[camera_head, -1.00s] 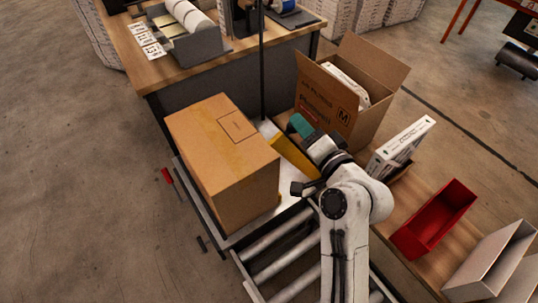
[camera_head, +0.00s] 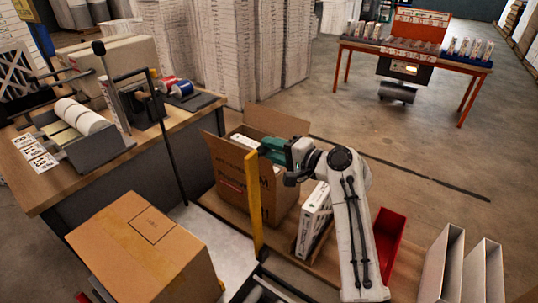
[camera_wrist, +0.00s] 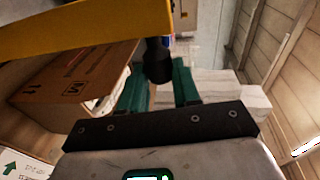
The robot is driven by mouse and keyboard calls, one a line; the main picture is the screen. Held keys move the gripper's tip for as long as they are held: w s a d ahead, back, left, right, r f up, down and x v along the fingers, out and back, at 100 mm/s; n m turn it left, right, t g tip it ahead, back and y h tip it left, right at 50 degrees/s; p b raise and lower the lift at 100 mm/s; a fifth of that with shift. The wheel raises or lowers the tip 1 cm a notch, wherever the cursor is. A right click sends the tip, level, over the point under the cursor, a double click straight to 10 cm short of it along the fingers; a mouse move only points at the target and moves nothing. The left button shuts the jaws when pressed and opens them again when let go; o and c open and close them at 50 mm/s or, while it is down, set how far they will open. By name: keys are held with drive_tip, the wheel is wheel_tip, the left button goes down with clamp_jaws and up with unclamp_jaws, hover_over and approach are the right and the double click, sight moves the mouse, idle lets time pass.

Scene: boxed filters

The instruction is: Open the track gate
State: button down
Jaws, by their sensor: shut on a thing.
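The track gate (camera_head: 254,205) is a yellow bar that stands about upright at the end of the roller track, right of the closed carton. My gripper (camera_head: 268,149), with green fingers, is at the upper end of the bar. In the wrist view, the yellow bar (camera_wrist: 85,32) crosses the upper left, and a dark round knob (camera_wrist: 158,62) sits between the fingers. My gripper is shut on this knob. The bar's lower end is partly hidden by the track frame.
A closed carton (camera_head: 140,250) sits left of the gate. An open carton (camera_head: 238,182) stands close behind my gripper. A white filter box (camera_head: 313,218) and a red bin (camera_head: 388,240) are to the right. A dark post (camera_head: 172,140) rises at the bench edge.

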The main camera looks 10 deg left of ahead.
drive_tip(key=shift+w, duration=0.1)
drive_tip(key=c, duration=0.8)
unclamp_jaws()
drive_tip(key=shift+d, duration=0.1)
drive_tip(key=v, duration=1)
drive_tip(key=shift+s+d+b, duration=0.25)
drive_tip(key=shift+b, duration=0.15)
